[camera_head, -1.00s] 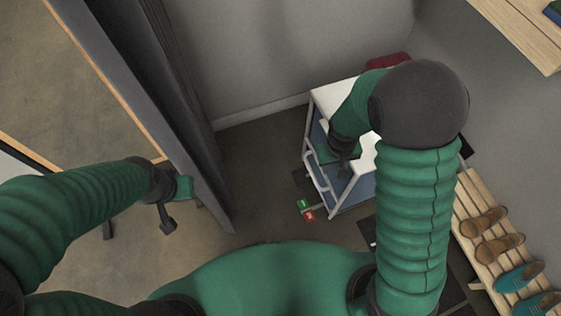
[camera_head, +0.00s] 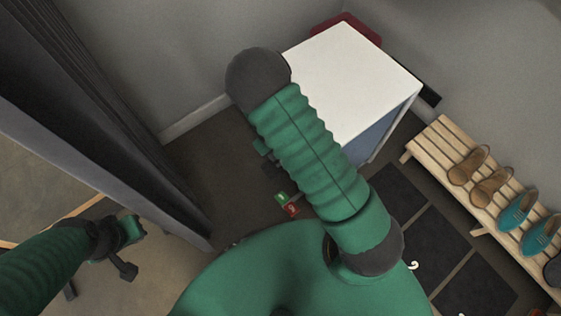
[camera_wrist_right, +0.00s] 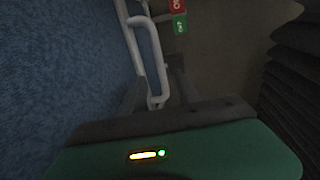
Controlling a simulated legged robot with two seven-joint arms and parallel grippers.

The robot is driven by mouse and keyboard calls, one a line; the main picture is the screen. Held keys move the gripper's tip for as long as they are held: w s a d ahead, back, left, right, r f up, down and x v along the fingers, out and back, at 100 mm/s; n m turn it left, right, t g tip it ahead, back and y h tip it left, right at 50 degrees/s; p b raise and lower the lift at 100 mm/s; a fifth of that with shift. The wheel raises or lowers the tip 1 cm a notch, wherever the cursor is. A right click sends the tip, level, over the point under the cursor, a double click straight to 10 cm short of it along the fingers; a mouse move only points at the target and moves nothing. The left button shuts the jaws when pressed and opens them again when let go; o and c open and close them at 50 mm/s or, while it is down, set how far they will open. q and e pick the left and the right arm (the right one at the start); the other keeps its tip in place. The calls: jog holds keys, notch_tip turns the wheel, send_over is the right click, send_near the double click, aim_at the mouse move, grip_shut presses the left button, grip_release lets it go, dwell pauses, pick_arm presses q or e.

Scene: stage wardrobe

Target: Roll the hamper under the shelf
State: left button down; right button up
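The hamper (camera_head: 352,75) has a white top and blue sides, and stands against the back wall. My right forearm hides part of its near left side. Its blue fabric (camera_wrist_right: 60,90) and pale tubular handle (camera_wrist_right: 150,55) show close up in the right wrist view. My right gripper (camera_wrist_right: 157,88) has its fingers apart, with the handle's end between them; firm contact is not visible. In the head view, the right gripper (camera_head: 266,158) is mostly hidden by my arm. My left gripper (camera_head: 130,248) is open and empty at the left. No wall shelf shows now.
A slatted bench (camera_head: 428,160) with shoes stands right of the hamper. Dark mats (camera_head: 425,245) lie before it. A dark curtain (camera_head: 110,110) hangs at the left. Green and red tabs (camera_head: 286,203) sit low by the hamper. A maroon object (camera_head: 345,26) is behind it.

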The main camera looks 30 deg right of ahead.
jog(key=f+b, duration=0.1)
jog(key=f, duration=0.1)
jog(key=d+f+b, duration=0.1)
jog(key=f, duration=0.2)
jog(key=f+b, duration=0.1)
jog(key=f, duration=0.2)
jog(key=shift+d+f, duration=0.1)
jog(key=shift+d, duration=0.2)
grip_shut()
dwell(0.8)
